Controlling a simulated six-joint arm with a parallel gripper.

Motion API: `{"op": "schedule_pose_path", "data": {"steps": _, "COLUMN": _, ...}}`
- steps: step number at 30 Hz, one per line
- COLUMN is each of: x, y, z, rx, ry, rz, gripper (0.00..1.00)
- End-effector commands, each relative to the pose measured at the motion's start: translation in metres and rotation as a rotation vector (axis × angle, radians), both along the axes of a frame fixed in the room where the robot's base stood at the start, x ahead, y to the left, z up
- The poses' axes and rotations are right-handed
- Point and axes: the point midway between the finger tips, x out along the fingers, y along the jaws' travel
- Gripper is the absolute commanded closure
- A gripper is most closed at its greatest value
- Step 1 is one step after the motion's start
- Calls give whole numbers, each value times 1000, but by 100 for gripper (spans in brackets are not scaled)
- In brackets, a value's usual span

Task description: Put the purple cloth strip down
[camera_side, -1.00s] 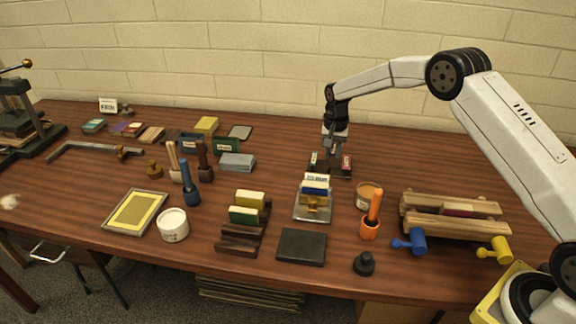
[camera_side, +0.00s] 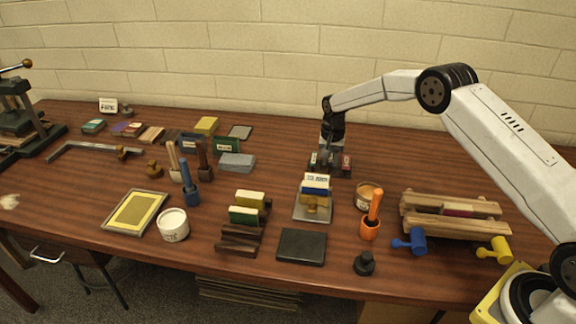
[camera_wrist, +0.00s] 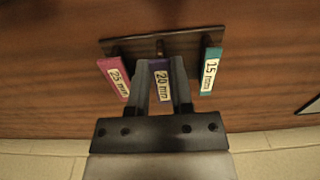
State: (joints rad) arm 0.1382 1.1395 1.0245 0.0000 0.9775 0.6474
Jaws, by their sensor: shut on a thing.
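The purple strip (camera_wrist: 162,90), labelled 20 mm, is between the two fingers of my gripper (camera_wrist: 160,66) in the wrist view. My gripper is shut on it. The strip is over the middle of a dark wooden rack (camera_wrist: 133,45), between a pink strip (camera_wrist: 113,76) labelled 25 mm and a teal strip (camera_wrist: 210,72) labelled 15 mm. I cannot tell whether it touches the rack. In the side view my gripper (camera_side: 329,164) is low at the rack, and the purple strip cannot be made out there.
In front of the rack stands a metal tray (camera_side: 312,213) with upright cards. A tan jar (camera_side: 367,196) and an orange holder (camera_side: 370,229) are to its right, with wooden beams (camera_side: 455,228) further right. Grey blocks (camera_side: 237,162) lie to the left. The table behind the rack is clear.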

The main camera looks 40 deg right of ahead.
Motion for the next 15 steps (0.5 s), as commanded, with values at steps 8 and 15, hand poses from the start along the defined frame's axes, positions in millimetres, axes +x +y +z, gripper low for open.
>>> {"op": "schedule_pose_path", "data": {"steps": 8, "x": 0, "y": 0, "z": -5, "rx": 0, "ry": 0, "rz": 0, "gripper": 100}}
{"op": "schedule_pose_path", "data": {"steps": 15, "x": 0, "y": 0, "z": -9, "rx": 0, "ry": 0, "rz": 0, "gripper": 57}}
